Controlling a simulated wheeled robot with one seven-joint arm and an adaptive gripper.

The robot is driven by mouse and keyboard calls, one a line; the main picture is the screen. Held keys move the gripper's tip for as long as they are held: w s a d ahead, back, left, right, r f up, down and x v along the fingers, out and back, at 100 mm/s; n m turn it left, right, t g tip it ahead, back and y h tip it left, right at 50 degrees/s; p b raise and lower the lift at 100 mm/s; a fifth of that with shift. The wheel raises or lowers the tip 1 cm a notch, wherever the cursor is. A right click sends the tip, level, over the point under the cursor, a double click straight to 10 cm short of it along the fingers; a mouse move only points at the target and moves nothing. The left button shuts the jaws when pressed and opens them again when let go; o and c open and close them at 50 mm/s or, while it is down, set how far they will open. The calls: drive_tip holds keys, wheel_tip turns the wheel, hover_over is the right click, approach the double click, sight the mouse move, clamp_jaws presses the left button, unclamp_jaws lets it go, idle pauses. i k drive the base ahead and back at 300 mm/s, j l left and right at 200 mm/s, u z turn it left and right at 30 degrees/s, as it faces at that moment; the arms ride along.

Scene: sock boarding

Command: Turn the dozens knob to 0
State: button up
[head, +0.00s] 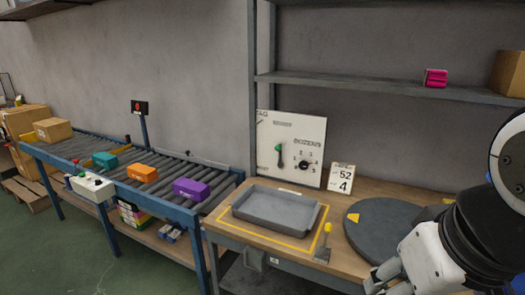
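The dozens knob (303,165) is a small black knob on the right half of a pale upright panel (312,137) at the back of the workbench. The word DOZENS is printed above it and small digits are set around it. Its pointer setting is too small to read. My gripper (377,281) is at the bottom edge, right of centre, well in front of and to the right of the panel. It is partly cut off by the frame, so I cannot tell whether it is open or shut.
A card reading 52 and 4 (342,178) stands right of the panel. A grey tray (240,212), a yellow-handled tool (325,243) and a dark round turntable (365,232) lie in front. A roller conveyor (212,200) runs left.

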sight(304, 165)
drive_tip(key=i+j+z, duration=0.3)
drive_tip(key=i, duration=0.2)
drive_tip(key=i+j+z, duration=0.3)
drive_tip(key=i, duration=0.15)
